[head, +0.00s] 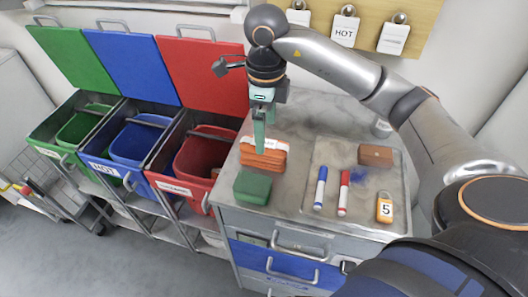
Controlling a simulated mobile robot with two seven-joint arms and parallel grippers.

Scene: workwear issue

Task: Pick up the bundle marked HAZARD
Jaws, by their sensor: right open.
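An orange-brown folded bundle (262,158) with a white label band lies on the grey cabinet top, near its left edge. The lettering on its label is too small and too covered to read. My right gripper (262,138) comes down over this bundle, with its teal fingers pointing down. It is open, and one finger overlaps the label in the picture. I cannot tell whether it touches the bundle. A dark green block-like item (252,187) lies just in front of the bundle. My left gripper is out of view.
A grey tray (309,170) right of the bundle holds a blue marker (320,188), a red marker (344,192), a brown block (375,155) and an orange tag marked 5 (384,208). Open green, blue (133,150) and red bins stand left. Tags hang behind.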

